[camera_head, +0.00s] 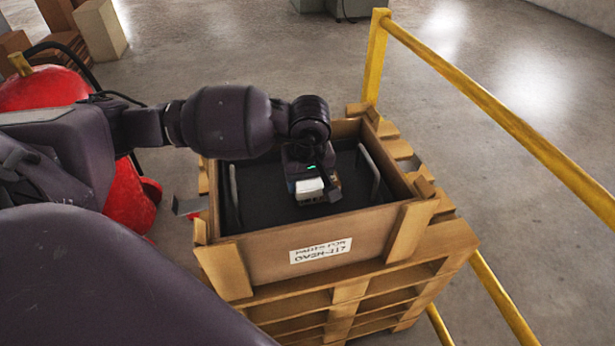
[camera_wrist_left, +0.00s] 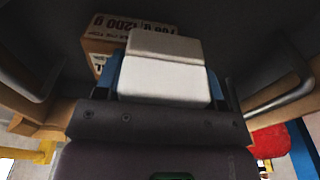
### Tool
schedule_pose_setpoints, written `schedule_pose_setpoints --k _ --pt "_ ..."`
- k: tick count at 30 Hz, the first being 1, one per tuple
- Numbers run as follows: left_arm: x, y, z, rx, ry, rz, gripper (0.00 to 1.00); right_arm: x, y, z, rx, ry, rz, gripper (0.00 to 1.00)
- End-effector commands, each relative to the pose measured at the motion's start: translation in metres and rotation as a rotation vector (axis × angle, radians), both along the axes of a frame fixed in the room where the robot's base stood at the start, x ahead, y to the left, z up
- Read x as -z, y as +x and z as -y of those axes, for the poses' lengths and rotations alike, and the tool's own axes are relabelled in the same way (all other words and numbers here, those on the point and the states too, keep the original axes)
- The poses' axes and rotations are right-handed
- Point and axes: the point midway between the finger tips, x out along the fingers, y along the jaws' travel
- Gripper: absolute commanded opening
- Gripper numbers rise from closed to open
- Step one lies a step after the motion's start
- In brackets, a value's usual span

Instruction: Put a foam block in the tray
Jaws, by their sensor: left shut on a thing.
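A white foam block (camera_head: 310,187) is held by my left gripper (camera_head: 313,191), low inside the dark tray (camera_head: 262,190). In the left wrist view the white block (camera_wrist_left: 165,75) sits between the blue fingers, which are shut on it. The tray has a metal handle on each side and lies inside a wooden crate. I cannot tell whether the block touches the tray floor. A small cardboard box (camera_wrist_left: 101,47) with printed weights lies in the tray just beyond the block. In the head view the gripper partly hides that box. My right gripper is not in view.
The wooden crate (camera_head: 270,262) has raised walls around the tray and stands on stacked pallets (camera_head: 425,258). A yellow rail (camera_head: 500,118) runs along the right. A red rounded object (camera_head: 130,205) stands at the left. Cardboard boxes (camera_head: 98,30) are at the back left.

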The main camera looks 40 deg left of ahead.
Motion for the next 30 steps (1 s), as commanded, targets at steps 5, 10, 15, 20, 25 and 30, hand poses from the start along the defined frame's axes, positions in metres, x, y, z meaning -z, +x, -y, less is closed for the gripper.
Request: schedule_pose_setpoints --k 5,10,15,20,25,30 --pt "0.004 0.0 0.0 0.0 0.001 -0.001 0.66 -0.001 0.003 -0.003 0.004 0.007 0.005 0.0" --pt "0.003 0.0 0.0 0.0 0.001 0.001 0.88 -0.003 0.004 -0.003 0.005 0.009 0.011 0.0" --pt "0.003 0.0 0.0 0.0 0.0 0.0 0.88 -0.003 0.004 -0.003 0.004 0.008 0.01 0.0" --pt "-0.002 0.0 0.0 -0.001 -0.001 0.002 0.88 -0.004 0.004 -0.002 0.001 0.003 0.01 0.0" --pt "-0.022 0.0 0.001 0.0 0.001 0.006 0.88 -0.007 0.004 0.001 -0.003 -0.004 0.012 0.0" --pt "-0.054 -0.003 0.004 0.001 0.001 0.006 0.88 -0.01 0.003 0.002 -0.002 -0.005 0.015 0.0"
